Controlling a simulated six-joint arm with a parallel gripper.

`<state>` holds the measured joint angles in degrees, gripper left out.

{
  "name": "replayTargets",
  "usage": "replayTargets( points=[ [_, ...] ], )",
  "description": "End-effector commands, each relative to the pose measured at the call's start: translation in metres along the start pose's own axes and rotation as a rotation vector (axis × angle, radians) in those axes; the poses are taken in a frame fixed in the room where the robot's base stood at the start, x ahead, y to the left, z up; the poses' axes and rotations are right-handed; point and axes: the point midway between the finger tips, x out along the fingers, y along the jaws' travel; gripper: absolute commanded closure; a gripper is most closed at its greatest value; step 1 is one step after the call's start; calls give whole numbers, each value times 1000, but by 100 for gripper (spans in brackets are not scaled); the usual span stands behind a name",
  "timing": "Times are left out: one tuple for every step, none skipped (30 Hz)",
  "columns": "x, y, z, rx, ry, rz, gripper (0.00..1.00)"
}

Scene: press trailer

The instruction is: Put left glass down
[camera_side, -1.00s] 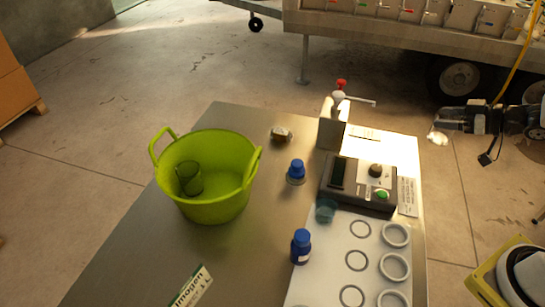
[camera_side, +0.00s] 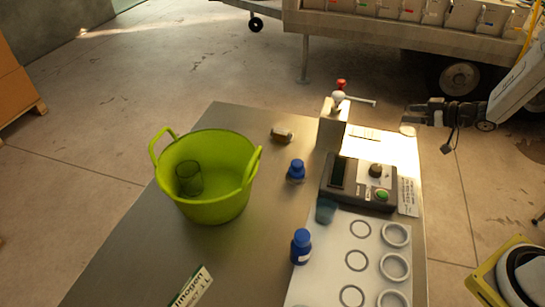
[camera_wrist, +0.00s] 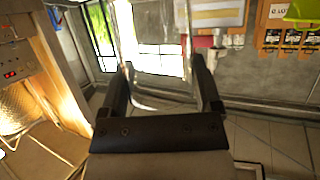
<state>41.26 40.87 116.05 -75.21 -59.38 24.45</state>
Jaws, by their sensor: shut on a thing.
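My gripper (camera_side: 416,116) is at the right in the side view, above the table's far right edge, beyond the grey device. It is shut on a small clear glass (camera_side: 407,130), which looks bright and pale and is held up in the air. In the wrist view the two dark fingers of my gripper (camera_wrist: 162,85) stand either side of the see-through glass, whose outline is hard to make out. A teal glass (camera_side: 326,211) stands at the corner of the white board. A dark green-looking glass (camera_side: 190,180) is inside the green tub (camera_side: 230,203).
The white board (camera_side: 330,270) has several rings. The grey device (camera_side: 350,186) with a green button and a lever press (camera_side: 332,125) stand behind. Bare metal table (camera_side: 250,255) lies between tub and board.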

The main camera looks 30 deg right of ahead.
Motion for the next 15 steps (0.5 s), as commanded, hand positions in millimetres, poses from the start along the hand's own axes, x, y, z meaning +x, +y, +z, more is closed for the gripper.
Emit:
replayTargets(
  points=[
    [6, 3, 4, 1, 0, -1, 84],
    [8, 4, 6, 1, 0, -1, 84],
    [12, 6, 9, 1, 0, -1, 84],
    [14, 8, 10, 1, 0, -1, 84],
    [16, 9, 11, 0, 0, -1, 84],
    [18, 10, 13, 1, 0, -1, 84],
    [19, 11, 14, 0, 0, -1, 84],
    [20, 12, 14, 0, 0, 0, 84],
    [21, 12, 15, 0, 0, 0, 84],
    [22, 13, 15, 0, 0, 0, 84],
    [22, 13, 15, 0, 0, 0, 84],
    [22, 13, 16, 0, 0, 0, 84],
    [22, 13, 16, 0, 0, 0, 84],
    [22, 13, 16, 0, 0, 0, 84],
    [22, 13, 16, 0, 0, 0, 84]
  ],
)
